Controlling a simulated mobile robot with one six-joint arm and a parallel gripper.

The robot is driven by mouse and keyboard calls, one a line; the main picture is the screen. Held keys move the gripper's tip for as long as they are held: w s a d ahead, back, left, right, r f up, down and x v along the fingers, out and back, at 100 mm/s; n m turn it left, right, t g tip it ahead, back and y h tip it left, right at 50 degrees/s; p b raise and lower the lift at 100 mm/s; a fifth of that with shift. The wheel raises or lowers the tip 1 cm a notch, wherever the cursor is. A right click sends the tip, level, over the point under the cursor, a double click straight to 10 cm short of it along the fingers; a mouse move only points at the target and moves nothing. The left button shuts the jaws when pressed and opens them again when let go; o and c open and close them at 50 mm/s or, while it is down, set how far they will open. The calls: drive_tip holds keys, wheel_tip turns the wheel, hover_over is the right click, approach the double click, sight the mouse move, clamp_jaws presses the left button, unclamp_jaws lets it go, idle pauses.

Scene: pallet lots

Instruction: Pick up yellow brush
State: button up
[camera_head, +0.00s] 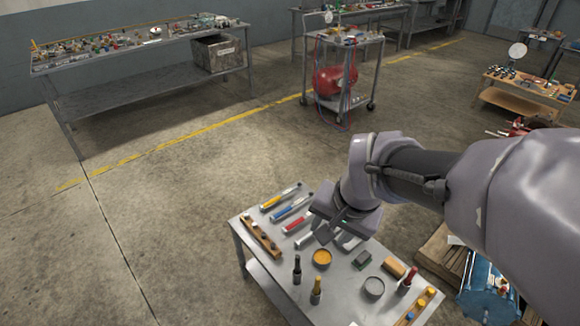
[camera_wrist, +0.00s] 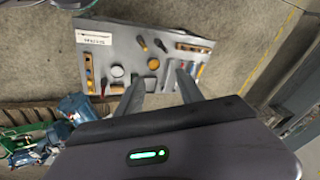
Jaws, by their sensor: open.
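On the grey metal table, a yellow-handled tool with a dark tip (camera_head: 281,197) lies at the far left in the head view, in a row with blue, red and pale ones. I cannot tell for certain which of these two is the yellow brush. My gripper (camera_head: 326,233) is open above the table, right of the row and partly covering the pale tool. In the wrist view, its two fingers (camera_wrist: 160,80) are spread apart with nothing between them.
The table (camera_head: 243,240) also holds a yellow round tin (camera_head: 322,257), a grey tin (camera_head: 373,287), a dark upright tool (camera_head: 297,269), a red upright tool (camera_head: 408,280) and wooden racks (camera_head: 262,237). A wooden pallet (camera_head: 440,258) and blue machine (camera_head: 486,287) stand to the right. Floor to the left is clear.

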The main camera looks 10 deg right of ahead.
drive_tip(key=w+d+f+m+g+p, duration=0.1)
drive_tip(key=w+f+p, duration=0.2)
drive_tip(key=w+f, duration=0.35)
drive_tip(key=m+g+p, duration=0.2)
drive_tip(key=g+p, duration=0.1)
drive_tip(key=p, duration=0.3)
hover_over(318, 277)
wheel_tip(318, 277, down, 20)
drive_tip(key=shift+h, duration=0.4)
wheel_tip(318, 277, down, 11)
drive_tip(key=b, duration=0.4)
drive_tip(key=f+b, duration=0.2)
drive_tip(key=f, duration=0.4)
drive_tip(key=shift+s+f+b, duration=0.1)
drive_tip(key=shift+s+b, duration=0.1)
drive_tip(key=shift+b, duration=0.1)
drive_tip(key=shift+c, duration=0.8)
clamp_jaws()
